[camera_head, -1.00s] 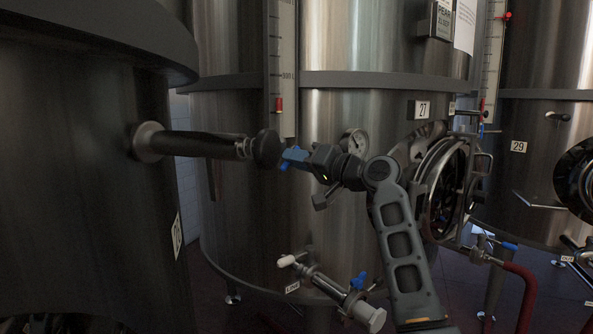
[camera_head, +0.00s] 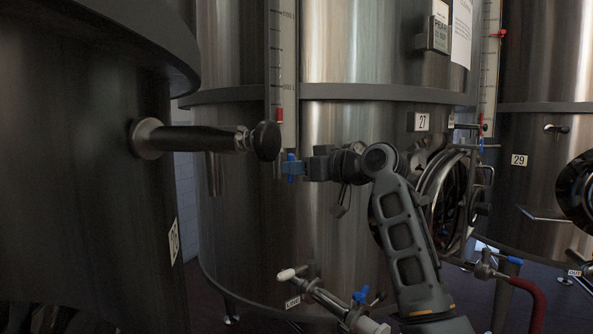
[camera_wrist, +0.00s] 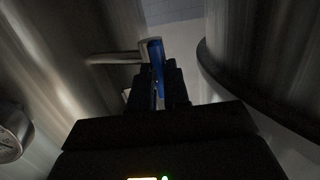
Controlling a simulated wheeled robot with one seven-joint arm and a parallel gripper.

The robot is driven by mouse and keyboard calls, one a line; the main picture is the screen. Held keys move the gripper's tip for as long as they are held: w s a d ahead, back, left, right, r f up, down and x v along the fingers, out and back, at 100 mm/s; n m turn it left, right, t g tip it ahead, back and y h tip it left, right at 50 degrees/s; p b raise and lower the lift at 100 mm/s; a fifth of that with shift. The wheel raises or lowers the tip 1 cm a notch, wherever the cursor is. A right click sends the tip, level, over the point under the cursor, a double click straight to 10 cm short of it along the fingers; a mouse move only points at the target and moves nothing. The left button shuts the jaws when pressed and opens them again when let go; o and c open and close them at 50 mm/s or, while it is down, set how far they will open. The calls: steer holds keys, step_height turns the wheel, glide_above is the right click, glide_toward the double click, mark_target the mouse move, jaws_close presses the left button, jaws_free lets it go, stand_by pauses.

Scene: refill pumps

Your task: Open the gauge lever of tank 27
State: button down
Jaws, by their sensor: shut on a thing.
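Tank 27 (camera_head: 345,220) is the steel tank in the middle, with its number plate (camera_head: 421,122) at right. Its left sight gauge (camera_head: 283,60) runs down to a red fitting. Below that, the blue gauge lever (camera_head: 291,172) stands about upright in the head view. My gripper (camera_head: 296,168) reaches it from the right and is shut on it. In the wrist view, the blue lever (camera_wrist: 156,52) rises between my dark fingertips (camera_wrist: 158,88), beside a metal pipe (camera_wrist: 112,58). The fingers hide its lower part.
A black-knobbed rod (camera_head: 205,139) juts from the dark left tank, close to my gripper. A dial gauge (camera_wrist: 12,130) is at left in the wrist view. A line valve with a blue handle (camera_head: 360,295) is below. A round hatch (camera_head: 450,195) stands right of my arm.

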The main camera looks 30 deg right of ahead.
steer(key=shift+f, duration=0.1)
stand_by(0.3)
steer(key=c, duration=1.1)
jaws_free()
steer(key=shift+s, duration=0.1)
steer(key=v, duration=0.7)
steer(key=shift+s, duration=0.3)
steer(key=shift+d, duration=0.1)
